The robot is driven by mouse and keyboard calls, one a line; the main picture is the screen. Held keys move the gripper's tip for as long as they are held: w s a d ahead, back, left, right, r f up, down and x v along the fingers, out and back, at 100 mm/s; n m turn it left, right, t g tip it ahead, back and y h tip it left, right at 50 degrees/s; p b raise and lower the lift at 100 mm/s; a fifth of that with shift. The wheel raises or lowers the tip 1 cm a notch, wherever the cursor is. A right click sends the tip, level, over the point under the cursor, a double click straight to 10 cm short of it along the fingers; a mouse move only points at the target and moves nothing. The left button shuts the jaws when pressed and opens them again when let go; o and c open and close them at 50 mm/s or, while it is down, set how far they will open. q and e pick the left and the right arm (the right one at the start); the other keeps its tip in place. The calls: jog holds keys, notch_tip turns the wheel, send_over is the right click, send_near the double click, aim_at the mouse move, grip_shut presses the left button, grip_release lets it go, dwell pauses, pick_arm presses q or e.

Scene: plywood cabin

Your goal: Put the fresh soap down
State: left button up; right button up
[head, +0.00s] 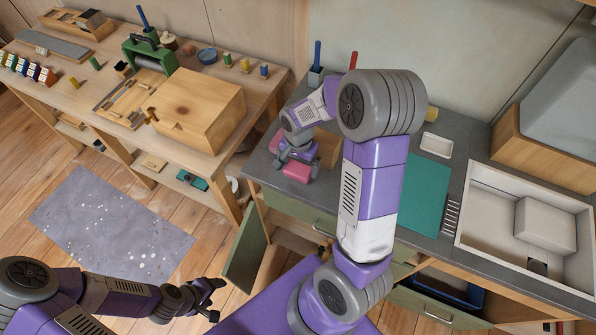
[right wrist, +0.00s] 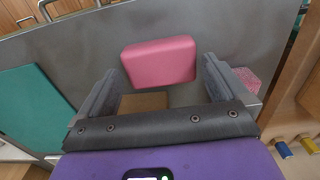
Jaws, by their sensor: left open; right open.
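A pink soap block (head: 297,172) lies on the grey counter (head: 262,168) near its front left corner. It also shows in the right wrist view (right wrist: 160,60), just beyond and between my fingertips. My right gripper (head: 298,160) is open above and behind the soap; I see no finger closed on it. A second pink thing (head: 276,143) is partly hidden behind my right gripper. A speckled pink thing also shows at the right in the right wrist view (right wrist: 247,79). My left gripper (head: 212,298) is open and empty, low over the floor.
A wooden block (head: 328,150) stands beside my right gripper. A teal mat (head: 425,192), a small white dish (head: 436,145) and a sink (head: 478,220) lie to the right. A green cabinet door (head: 243,250) stands open below. A workbench (head: 128,140) with tools is at left.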

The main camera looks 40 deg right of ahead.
aim_at(298, 169)
jog(key=shift+f, duration=0.6)
jog(key=c, duration=0.9)
notch_tip(298, 169, up, 10)
jog(key=shift+a+r+p, duration=0.1)
jog(key=shift+p, duration=1)
